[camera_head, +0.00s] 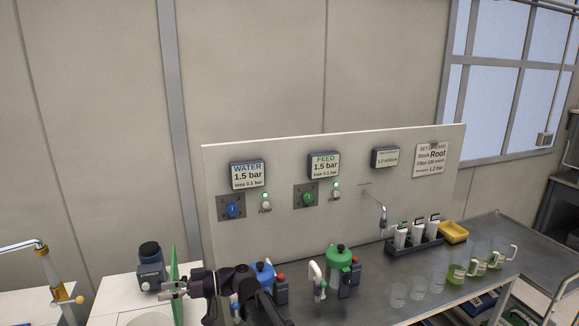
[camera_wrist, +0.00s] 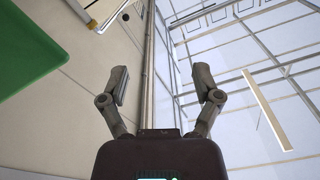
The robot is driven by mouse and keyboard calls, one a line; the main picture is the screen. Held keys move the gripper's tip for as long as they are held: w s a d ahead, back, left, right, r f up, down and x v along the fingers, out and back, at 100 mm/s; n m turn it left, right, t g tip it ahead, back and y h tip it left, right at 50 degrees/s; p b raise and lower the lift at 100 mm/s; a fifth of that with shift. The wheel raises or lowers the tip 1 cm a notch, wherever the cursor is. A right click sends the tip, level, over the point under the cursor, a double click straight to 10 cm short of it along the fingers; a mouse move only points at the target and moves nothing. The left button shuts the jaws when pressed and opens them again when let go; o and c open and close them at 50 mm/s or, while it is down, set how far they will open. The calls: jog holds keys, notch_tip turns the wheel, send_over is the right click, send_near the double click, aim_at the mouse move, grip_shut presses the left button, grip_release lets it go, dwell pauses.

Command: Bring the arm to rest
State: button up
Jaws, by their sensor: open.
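My gripper (camera_head: 174,289) is at the lower left of the head view, raised beside a thin upright green panel and reaching left from my dark arm. In the wrist view my gripper (camera_wrist: 166,88) has its two fingers spread wide apart with nothing between them. Behind the fingers the wrist view shows the wall and the ceiling beams, so the gripper points upward or away from the bench. The lower part of my arm runs out of the head view at the bottom.
A dark bottle (camera_head: 151,268) stands left of my gripper. A blue-topped vessel (camera_head: 263,273) and a green tank (camera_head: 340,263) stand to its right. The control panel (camera_head: 285,215) rises behind. Several clear cups, green-filled jugs and a yellow tray (camera_head: 454,233) occupy the bench at right.

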jog(key=w+d+f+m+t+h, duration=0.1)
jog(key=d+f+m+t+h, duration=0.25)
jog(key=d+f, duration=0.6)
jog(key=d+f+m+t+h, duration=0.2)
jog(key=d+f+m+h, duration=0.35)
jog(key=d, duration=0.65)
jog(key=s+d+f+m+h, duration=0.1)
jog(key=d+f+m+h, duration=0.1)
jog(key=d, duration=0.6)
jog(key=s+d+f+m+h+b, duration=0.1)
jog(key=d+f+m+h, duration=0.1)
jog(key=d, duration=0.6)
jog(key=s+d+f+m+h, duration=0.1)
jog(key=d+m+h, duration=0.3)
jog(key=d, duration=0.5)
jog(key=shift+f+h, duration=0.3)
jog(key=shift+f, duration=0.2)
jog(key=shift+s+a+t, duration=0.1)
jog(key=shift+t, duration=0.15)
jog(key=c, duration=0.3)
jog(key=shift+c, duration=0.2)
